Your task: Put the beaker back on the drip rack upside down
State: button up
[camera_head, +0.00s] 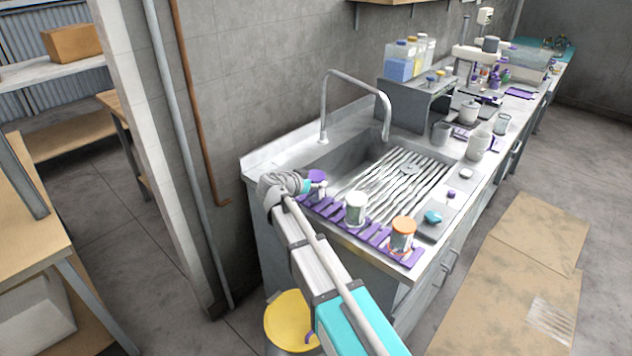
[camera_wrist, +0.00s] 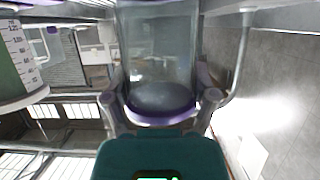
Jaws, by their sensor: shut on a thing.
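The beaker (camera_head: 317,175) is clear with a purple band and shows at the left end of the drip rack in the head view. In the wrist view the beaker (camera_wrist: 158,50) is between my fingers, its purple band nearest the palm. My gripper (camera_head: 308,186) is shut on it; both fingers also show in the wrist view (camera_wrist: 164,100). The purple slatted drip rack (camera_head: 375,236) runs along the near edge of the sink counter. The head view shows the purple band on top; I cannot tell whether the base touches the rack.
A green-and-white beaker (camera_head: 356,208) and an orange-banded beaker (camera_head: 403,234) stand on the rack to the right. A tall tap (camera_head: 356,80) rises behind the sink. A teal item (camera_head: 432,217) lies right of the rack. A yellow bin (camera_head: 290,318) is below.

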jog(key=shift+f+b, duration=0.3)
jog(key=shift+f, duration=0.05)
jog(key=o, duration=1.1)
jog(key=shift+o, duration=0.2)
jog(key=shift+r, duration=0.2)
